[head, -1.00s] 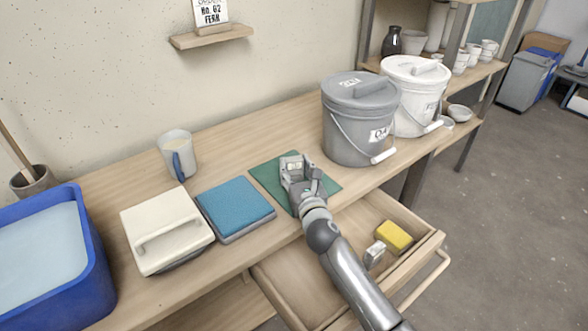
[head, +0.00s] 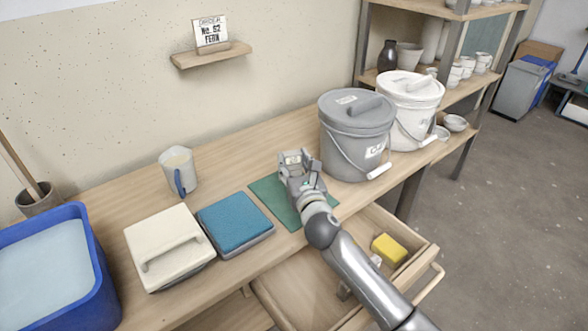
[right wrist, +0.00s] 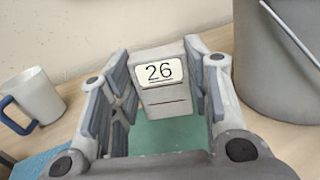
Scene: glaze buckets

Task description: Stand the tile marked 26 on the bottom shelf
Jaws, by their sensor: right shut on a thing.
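The tile marked 26 (right wrist: 165,104) is a pale upright block with a white number label, between the fingers of my right gripper (right wrist: 160,92). The fingers are shut on its two sides. In the head view my right gripper (head: 298,166) is over the back of the green mat (head: 276,202), left of the grey bucket; the tile is mostly hidden there. A rack stands at the right, and its lowest shelf in view (head: 443,153) carries small bowls (head: 455,123). My left gripper is not in view.
A grey lidded bucket (head: 352,140) and a white bucket (head: 410,105) stand between the gripper and the rack. An open drawer (head: 300,285) with a yellow sponge (head: 388,249) juts out in front. A mug (head: 178,172) stands left; the bench behind the mat is clear.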

